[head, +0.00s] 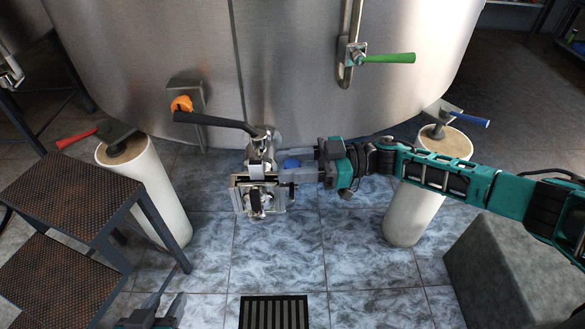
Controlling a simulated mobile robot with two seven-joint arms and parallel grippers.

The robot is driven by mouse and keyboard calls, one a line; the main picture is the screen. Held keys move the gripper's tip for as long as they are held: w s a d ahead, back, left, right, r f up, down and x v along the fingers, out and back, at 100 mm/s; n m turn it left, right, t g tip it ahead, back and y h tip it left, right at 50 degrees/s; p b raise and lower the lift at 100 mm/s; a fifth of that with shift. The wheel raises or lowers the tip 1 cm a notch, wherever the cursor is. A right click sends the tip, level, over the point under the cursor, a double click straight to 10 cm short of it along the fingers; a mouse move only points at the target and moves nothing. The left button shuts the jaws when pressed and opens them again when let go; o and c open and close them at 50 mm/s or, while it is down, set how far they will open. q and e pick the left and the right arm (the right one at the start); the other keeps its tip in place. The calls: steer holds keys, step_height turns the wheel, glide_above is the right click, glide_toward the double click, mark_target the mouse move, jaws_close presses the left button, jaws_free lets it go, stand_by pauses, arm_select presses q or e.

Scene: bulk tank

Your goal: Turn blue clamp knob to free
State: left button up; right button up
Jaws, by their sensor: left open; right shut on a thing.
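The blue clamp knob (291,163) is a small blue knob on the right side of the metal valve and clamp assembly (262,180), low in front of the steel tank. My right gripper (290,172) reaches in from the right and is shut on the knob, with its fingers partly hiding it. The clamp's exact state cannot be read from this view. My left gripper (160,308) shows only partly at the bottom left edge, open, empty and well away from the clamp.
A black lever handle (215,121) extends left above the clamp. An orange knob (181,104) and a green-handled valve (388,58) sit on the tank. White posts carry red (78,138) and blue (471,119) handles. Metal steps (60,190) stand left, a grey block (515,255) right.

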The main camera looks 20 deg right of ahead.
steer(key=shift+w+n+g, duration=0.1)
steer(key=shift+n+g, duration=0.4)
steer(key=shift+g, duration=0.3)
steer(key=o, duration=1)
steer(key=shift+a, duration=0.1)
steer(key=shift+c, duration=0.2)
steer(key=s+d, duration=0.1)
steer(key=d, duration=1.2)
steer(key=shift+s, duration=0.25)
steer(key=shift+a, duration=0.1)
